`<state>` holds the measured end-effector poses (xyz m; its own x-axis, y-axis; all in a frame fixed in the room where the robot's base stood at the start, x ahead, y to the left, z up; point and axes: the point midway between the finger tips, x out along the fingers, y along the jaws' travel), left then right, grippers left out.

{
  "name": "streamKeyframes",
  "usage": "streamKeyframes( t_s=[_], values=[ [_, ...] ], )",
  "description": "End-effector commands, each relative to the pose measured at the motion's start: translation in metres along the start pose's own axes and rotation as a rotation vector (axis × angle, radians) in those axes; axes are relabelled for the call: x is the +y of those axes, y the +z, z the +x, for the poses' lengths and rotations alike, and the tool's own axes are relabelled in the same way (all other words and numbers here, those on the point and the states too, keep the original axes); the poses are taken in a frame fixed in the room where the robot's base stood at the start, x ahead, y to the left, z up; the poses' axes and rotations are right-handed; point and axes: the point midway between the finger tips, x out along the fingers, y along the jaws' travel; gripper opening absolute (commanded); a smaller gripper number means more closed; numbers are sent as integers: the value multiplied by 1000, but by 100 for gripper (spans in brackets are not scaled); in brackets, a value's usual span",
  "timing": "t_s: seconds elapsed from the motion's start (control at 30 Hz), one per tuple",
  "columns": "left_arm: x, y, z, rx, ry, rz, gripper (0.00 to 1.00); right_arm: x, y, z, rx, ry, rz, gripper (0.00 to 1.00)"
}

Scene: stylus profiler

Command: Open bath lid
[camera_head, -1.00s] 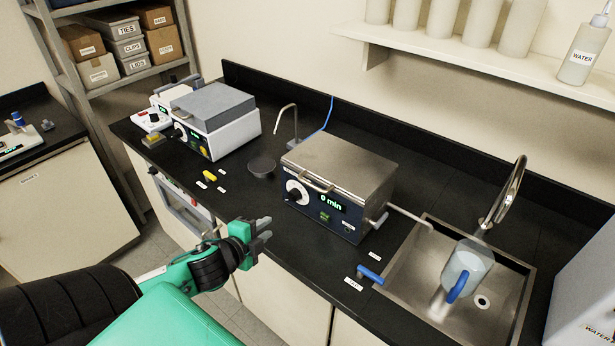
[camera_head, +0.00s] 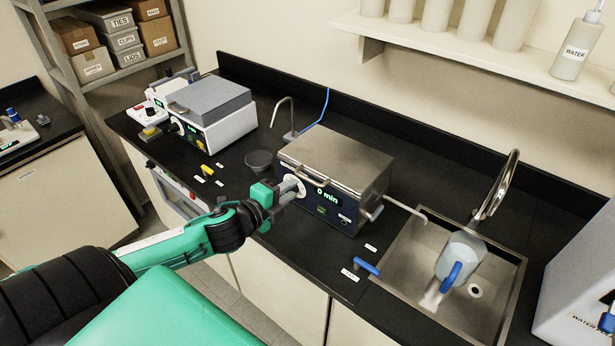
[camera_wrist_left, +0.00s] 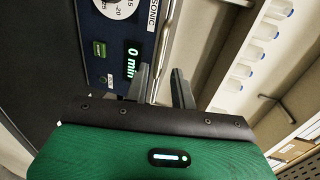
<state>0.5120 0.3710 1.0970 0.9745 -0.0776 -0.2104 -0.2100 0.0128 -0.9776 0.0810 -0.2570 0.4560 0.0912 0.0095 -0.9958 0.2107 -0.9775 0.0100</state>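The ultrasonic bath (camera_head: 335,178) stands on the black counter with a dark front panel, a dial and a green "0 min" display. Its metal lid (camera_head: 340,158) is down, with a bar handle (camera_head: 313,180) along the front edge. My left gripper (camera_head: 294,190) is in front of the dial, just left of and below the handle. In the left wrist view its two fingers (camera_wrist_left: 161,88) are apart, with the "0 min" panel (camera_wrist_left: 128,45) beside them. I cannot tell whether they touch the handle. My right gripper is not in view.
A sink (camera_head: 400,275) with a tap (camera_head: 500,185) and a jug (camera_head: 460,258) lies to the right. A white device with a grey lid (camera_head: 208,100) stands at the left. A round dark dish (camera_head: 259,159) sits between. A shelf (camera_head: 450,55) hangs above.

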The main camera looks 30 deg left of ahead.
Motion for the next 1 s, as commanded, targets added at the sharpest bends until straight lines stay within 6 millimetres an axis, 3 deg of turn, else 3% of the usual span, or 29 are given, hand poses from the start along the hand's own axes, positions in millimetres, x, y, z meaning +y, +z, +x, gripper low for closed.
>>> streamKeyframes(
  t_s=[0.6,1.0],
  values=[
    [-2,0,71,-2,-1,-1,25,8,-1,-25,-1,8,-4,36],
    [0,0,82,0,1,0,25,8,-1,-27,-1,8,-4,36]
  ],
)
